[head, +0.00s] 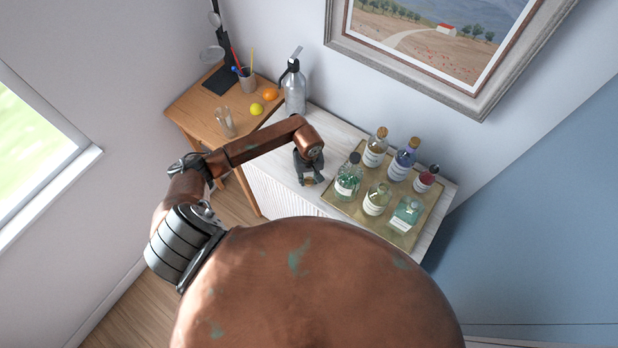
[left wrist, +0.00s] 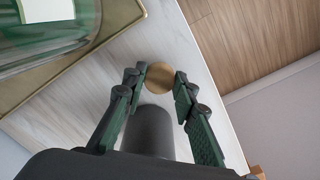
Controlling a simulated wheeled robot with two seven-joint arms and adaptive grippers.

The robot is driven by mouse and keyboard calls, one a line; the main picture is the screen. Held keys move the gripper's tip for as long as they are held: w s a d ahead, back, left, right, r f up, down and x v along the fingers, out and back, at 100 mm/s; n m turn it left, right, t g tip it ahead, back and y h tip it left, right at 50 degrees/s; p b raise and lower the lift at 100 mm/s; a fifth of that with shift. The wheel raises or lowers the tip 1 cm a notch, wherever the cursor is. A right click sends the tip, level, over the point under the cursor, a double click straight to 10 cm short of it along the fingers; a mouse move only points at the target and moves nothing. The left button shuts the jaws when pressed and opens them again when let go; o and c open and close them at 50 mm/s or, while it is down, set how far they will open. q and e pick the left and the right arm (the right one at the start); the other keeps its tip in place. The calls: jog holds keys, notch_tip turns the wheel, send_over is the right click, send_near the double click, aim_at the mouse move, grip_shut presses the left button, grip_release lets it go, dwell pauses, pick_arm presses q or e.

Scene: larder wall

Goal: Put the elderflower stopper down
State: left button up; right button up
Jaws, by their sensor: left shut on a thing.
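My left gripper (head: 309,178) points down over the pale cabinet top, just left of the bottle tray. It is shut on the stopper, a round tan cork-like disc (left wrist: 172,75) that shows between the fingertips in the left wrist view. In the head view only a small tan bit of the stopper (head: 308,182) shows under the fingers. It is close to the cabinet top (head: 275,160); I cannot tell whether it touches. The bottle labels are too small to read, so I cannot tell which is elderflower. My right gripper is not in view.
A gold-rimmed tray (head: 398,241) holds several bottles, the green one (head: 348,178) nearest my gripper. A grey siphon (head: 294,90) stands at the cabinet's back left. A wooden table (head: 196,104) holds a glass (head: 225,123), a lemon (head: 257,109) and an orange (head: 270,94).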

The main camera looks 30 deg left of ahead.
aim_at(309, 181)
pick_arm(q)
jog(key=shift+f, duration=0.2)
jog(key=o, duration=0.3)
jog(key=shift+b, duration=0.3)
jog(key=o, duration=0.5)
jog(key=shift+c, duration=0.2)
jog(key=shift+r, duration=0.15)
jog(key=shift+w+r, duration=0.1)
jog(key=shift+r, duration=0.2)
notch_tip(309, 181, up, 12)
jog(key=b, duration=0.3)
jog(key=shift+f, duration=0.25)
